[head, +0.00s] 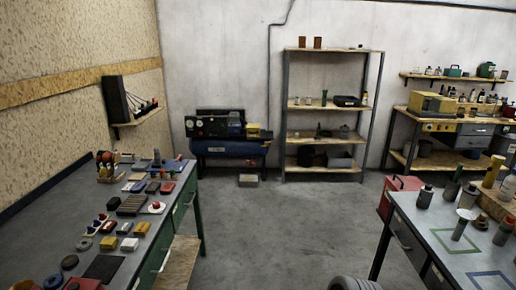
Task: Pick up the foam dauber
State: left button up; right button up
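Neither of my grippers is in view. I cannot tell for sure which object is the foam dauber, as the items are small. Many small items lie on the left workbench (60,222). Among them is a white, disc-like item with a red knob (157,206). Small red-and-blue knobbed items (100,219) stand near the bench's left side. Dark round items (69,262) lie near its front. Nothing is held in view.
A right workbench (425,232) carries bottles and cans, with a red case (398,192) beside it. A shelf rack (328,108) and a blue compressor (228,147) stand by the back wall. Grey floor (270,225) lies open between the benches.

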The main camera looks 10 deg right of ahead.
aim_at(481, 221)
jog(key=z, duration=0.1)
jog(key=i, duration=2)
jog(key=z, duration=1.25)
jog(key=i, duration=1.45)
jog(key=z, duration=1.15)
